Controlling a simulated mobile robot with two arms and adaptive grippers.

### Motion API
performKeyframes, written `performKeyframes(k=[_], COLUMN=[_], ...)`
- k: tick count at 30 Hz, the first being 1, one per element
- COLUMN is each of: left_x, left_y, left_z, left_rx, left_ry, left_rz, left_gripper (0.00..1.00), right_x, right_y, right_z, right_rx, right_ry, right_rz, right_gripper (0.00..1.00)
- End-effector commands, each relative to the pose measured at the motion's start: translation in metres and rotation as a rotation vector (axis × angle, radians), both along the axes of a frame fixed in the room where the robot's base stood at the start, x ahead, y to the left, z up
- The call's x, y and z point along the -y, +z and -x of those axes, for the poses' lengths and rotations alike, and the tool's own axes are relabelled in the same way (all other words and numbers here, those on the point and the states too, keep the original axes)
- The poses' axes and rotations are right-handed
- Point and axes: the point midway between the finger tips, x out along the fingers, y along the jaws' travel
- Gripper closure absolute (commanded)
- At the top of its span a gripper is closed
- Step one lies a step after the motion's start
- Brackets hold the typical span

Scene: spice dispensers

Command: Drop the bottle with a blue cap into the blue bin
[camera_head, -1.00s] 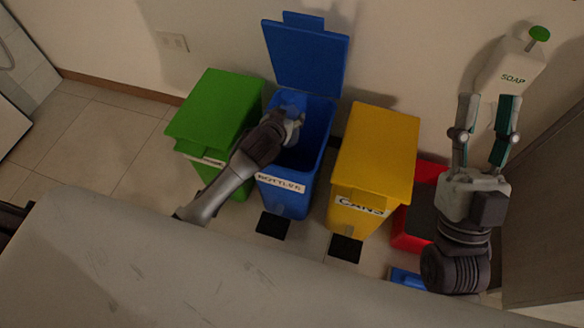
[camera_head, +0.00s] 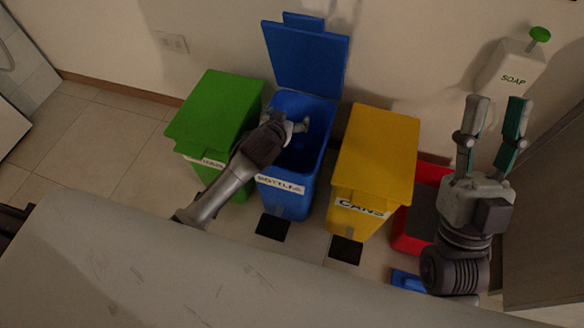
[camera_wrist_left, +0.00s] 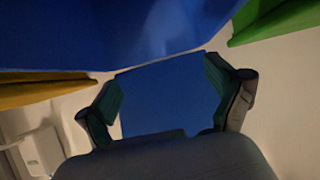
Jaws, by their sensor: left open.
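The blue bin (camera_head: 289,185), labelled BOTTLES, stands in the middle with its blue lid (camera_head: 305,58) raised against the wall. My left gripper (camera_head: 293,121) is over the bin's opening, with its fingers apart and nothing seen between them. The left wrist view also shows the open left gripper (camera_wrist_left: 165,95) with blue surfaces behind it. A faint pale shape shows inside the blue area there, too blurred to identify. I cannot make out the blue-capped bottle in the current views. My right gripper (camera_head: 496,105) is raised at the right, open and empty.
A closed green bin (camera_head: 217,110) stands left of the blue bin. A closed yellow bin (camera_head: 375,150), labelled CANS, is to its right, with a red bin (camera_head: 409,240) beyond. A white soap dispenser (camera_head: 511,68) is on the wall behind my right gripper.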

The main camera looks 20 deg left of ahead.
Motion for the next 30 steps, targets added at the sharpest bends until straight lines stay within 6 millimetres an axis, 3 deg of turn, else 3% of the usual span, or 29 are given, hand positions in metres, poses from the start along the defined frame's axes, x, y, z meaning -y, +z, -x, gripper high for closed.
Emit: performKeyframes(k=[5, 15, 21, 30], left_x=[0.000, -0.002, -0.003, -0.004], left_y=[0.005, 0.038, 0.052, 0.058], left_z=[0.010, 0.071, 0.097, 0.106], left_rx=[0.000, -0.001, 0.000, 0.000], left_ry=[0.000, -0.001, -0.001, 0.000], left_rz=[0.000, 0.003, 0.000, 0.000], left_gripper=[0.07, 0.07, 0.07, 0.07], right_x=[0.000, 0.000, 0.000, 0.000], right_y=[0.000, 0.000, 0.000, 0.000], right_z=[0.000, 0.000, 0.000, 0.000], right_rx=[0.000, 0.000, 0.000, 0.000], right_ry=[-0.001, -0.001, -0.001, 0.000], right_rz=[0.001, 0.001, 0.001, 0.000], right_gripper=[0.60, 0.60, 0.60, 0.60])
